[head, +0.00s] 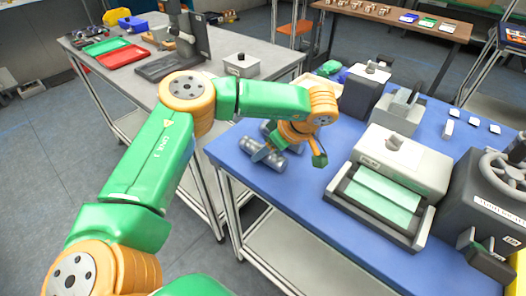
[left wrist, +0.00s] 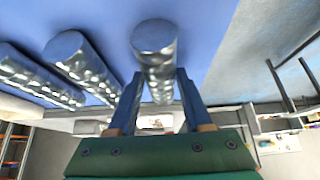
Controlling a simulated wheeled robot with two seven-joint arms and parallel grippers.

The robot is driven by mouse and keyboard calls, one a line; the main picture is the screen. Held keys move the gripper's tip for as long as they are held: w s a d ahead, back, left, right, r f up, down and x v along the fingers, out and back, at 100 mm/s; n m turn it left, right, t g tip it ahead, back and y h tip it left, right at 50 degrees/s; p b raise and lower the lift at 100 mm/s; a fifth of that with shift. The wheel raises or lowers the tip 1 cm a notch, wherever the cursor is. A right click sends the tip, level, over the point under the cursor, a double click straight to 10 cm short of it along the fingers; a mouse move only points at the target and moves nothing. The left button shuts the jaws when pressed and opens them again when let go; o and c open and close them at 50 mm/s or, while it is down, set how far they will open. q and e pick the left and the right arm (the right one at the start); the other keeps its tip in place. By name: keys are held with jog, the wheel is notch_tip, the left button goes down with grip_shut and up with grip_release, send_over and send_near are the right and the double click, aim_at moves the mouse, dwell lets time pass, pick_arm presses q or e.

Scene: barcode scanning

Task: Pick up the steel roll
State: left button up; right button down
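Several grey steel rolls lie at the left end of the blue table, partly hidden by my left arm; one steel roll (head: 276,162) shows below the gripper. My left gripper (head: 268,152) points down at it. In the left wrist view, a shiny steel roll (left wrist: 154,42) runs between the two blue fingers of the left gripper (left wrist: 159,78). The fingers stand apart on either side of it, with narrow gaps seeming to show. Two more rolls (left wrist: 78,62) (left wrist: 35,75) lie to the left. My right gripper is not in view.
The blue table (head: 235,147) also holds a grey machine with a green panel (head: 385,192) and grey devices (head: 403,108) to the right of the rolls. A grey table (head: 225,48) with red and green trays (head: 120,56) stands behind on the left.

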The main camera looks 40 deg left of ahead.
pick_arm(q)
grip_shut()
jog(key=shift+w+r, duration=0.1)
jog(key=shift+r, duration=0.05)
